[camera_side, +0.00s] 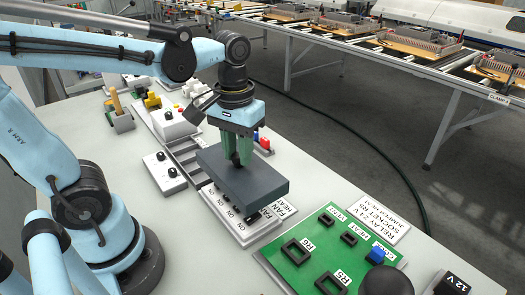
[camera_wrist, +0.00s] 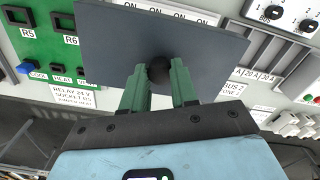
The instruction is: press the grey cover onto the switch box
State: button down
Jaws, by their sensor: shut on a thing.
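The grey cover (camera_side: 240,178) is a flat dark slab with a round black knob on top. My gripper (camera_side: 236,158) is shut on that knob, its green fingers on either side. In the wrist view the cover (camera_wrist: 115,40) fills the upper middle, and the green fingers (camera_wrist: 160,85) close on the black knob. The switch box (camera_side: 245,233) is white, marked ON and FAN, and lies under the cover, which hides most of it. In the wrist view only its ON-labelled edge (camera_wrist: 170,14) shows past the cover. I cannot tell whether cover and box touch.
A green relay board (camera_side: 325,250) with black sockets and a blue button (camera_side: 376,254) lies to the right. A small two-knob box (camera_side: 164,173) stands left of the cover. Fuse parts and a yellow-handled item (camera_side: 118,112) stand behind.

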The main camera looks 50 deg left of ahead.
aim_at(234, 166)
jog(key=shift+s+a+f, duration=0.15)
jog(key=shift+s+a, duration=0.1)
jog(key=shift+s, duration=0.2)
jog(key=shift+f, duration=0.1)
jog(key=shift+f, duration=2.8)
jog(key=shift+f, duration=1.15)
jog(key=c, duration=0.8)
grip_release()
jog(key=shift+r, duration=0.1)
jog(key=shift+r, duration=5.95)
